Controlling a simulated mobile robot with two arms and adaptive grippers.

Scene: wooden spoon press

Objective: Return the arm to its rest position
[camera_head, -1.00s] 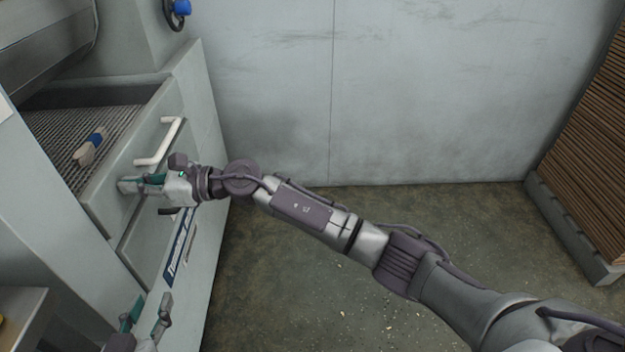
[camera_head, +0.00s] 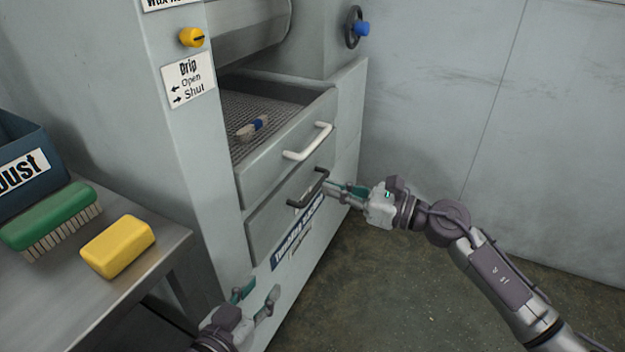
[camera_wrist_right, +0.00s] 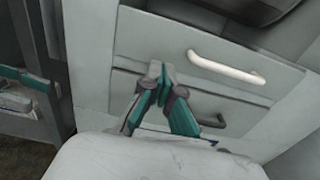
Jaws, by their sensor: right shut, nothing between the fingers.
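My right gripper (camera_head: 347,191) is shut and empty in the head view. It is just right of the dark lower handle (camera_head: 309,188) of the grey machine (camera_head: 345,120); I cannot tell if it touches the front. In the right wrist view its fingertips (camera_wrist_right: 156,70) meet in front of the drawer fronts. My left gripper (camera_head: 258,297) is at the bottom of the head view, its two fingers apart with nothing between them.
The upper drawer (camera_head: 287,135) has a white handle (camera_head: 308,142) and a mesh with a small brush (camera_head: 252,128). At left, a metal table (camera_head: 120,290) bears a green brush (camera_head: 52,217), a yellow block (camera_head: 118,246) and a blue bin (camera_head: 25,135). Floor at lower right looks clear.

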